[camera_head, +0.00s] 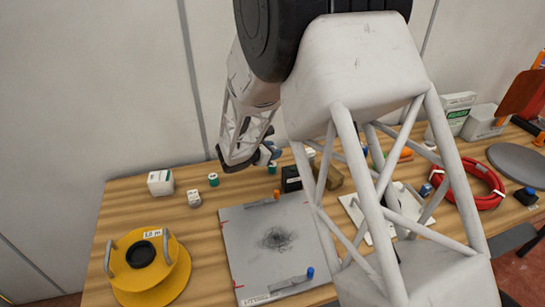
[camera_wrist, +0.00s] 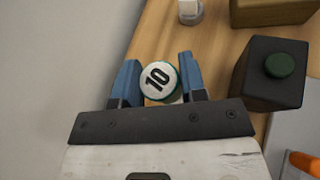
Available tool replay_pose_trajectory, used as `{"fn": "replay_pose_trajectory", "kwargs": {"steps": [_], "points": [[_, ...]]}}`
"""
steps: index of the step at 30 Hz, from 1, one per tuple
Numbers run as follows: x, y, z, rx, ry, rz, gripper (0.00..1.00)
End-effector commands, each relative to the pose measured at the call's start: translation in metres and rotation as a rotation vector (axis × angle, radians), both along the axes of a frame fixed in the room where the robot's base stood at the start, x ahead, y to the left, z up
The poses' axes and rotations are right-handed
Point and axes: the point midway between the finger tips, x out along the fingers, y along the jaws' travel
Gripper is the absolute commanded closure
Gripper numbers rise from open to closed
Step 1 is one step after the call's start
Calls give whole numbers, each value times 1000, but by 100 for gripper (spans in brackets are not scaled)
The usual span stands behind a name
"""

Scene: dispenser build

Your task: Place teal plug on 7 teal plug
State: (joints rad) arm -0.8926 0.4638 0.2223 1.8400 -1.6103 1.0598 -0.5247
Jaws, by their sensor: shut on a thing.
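My gripper (camera_wrist: 158,84) is shut on a teal plug (camera_wrist: 157,80) with a white top marked 10; its blue fingers sit on either side of it. In the head view my gripper (camera_head: 268,155) is over the back of the table, partly hidden by my arm, with a teal piece (camera_head: 272,168) just below it. Another teal plug (camera_head: 213,180) with a pale top stands on the table to the left; its number is too small to read. I cannot tell which plug is marked 7.
A black box (camera_wrist: 268,90) with a dark green knob is right of the held plug. A white box (camera_head: 160,183) and a small white block (camera_head: 194,198) stand at the back left. A yellow reel (camera_head: 180,275) and a grey plate (camera_head: 240,225) are in front. The wall is close behind.

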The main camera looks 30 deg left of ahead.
Motion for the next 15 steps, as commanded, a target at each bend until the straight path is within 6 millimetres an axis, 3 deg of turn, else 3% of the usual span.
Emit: {"fn": "replay_pose_trajectory", "kwargs": {"steps": [7, 15], "points": [[0, 0, -25, -2, 1, 1, 86], [0, 0, -29, -1, 0, 0, 86]]}}
